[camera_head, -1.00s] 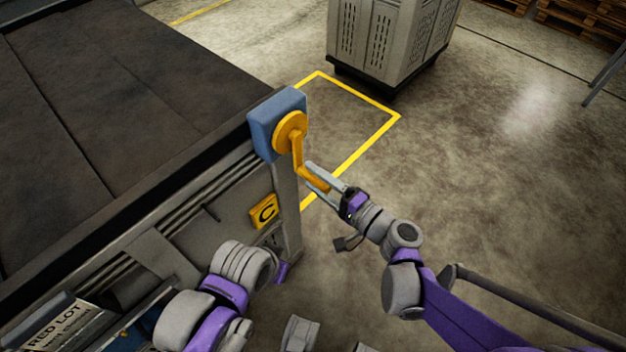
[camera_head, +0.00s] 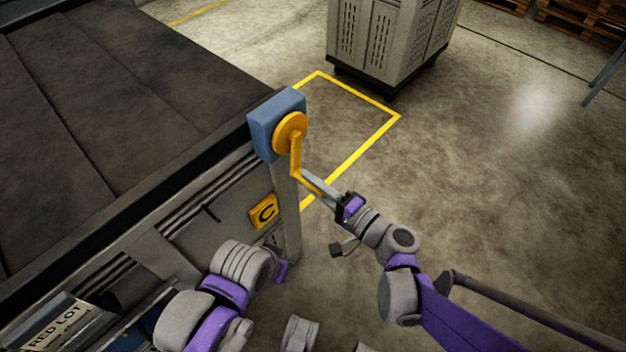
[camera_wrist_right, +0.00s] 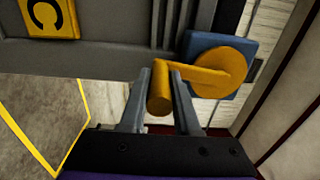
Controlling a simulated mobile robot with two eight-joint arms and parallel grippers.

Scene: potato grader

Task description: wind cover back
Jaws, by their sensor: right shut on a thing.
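A yellow crank with a round hub (camera_head: 290,133) sits on a blue box (camera_head: 264,128) at the near right corner of the machine. Its arm hangs down from the hub and ends in a handle. My right gripper (camera_head: 312,190) is shut on the crank handle (camera_wrist_right: 159,92), which stands between its two fingers in the right wrist view. The dark cover (camera_head: 110,110) lies flat across the machine top. My left arm shows at the lower left, folded by the machine's side; I cannot make out its fingertips.
A yellow C sign (camera_head: 265,212) is on the machine's side below the crank. A grey slatted crate (camera_head: 385,45) stands beyond a yellow floor outline (camera_head: 375,135). A RED LOT label (camera_head: 58,325) is at the lower left.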

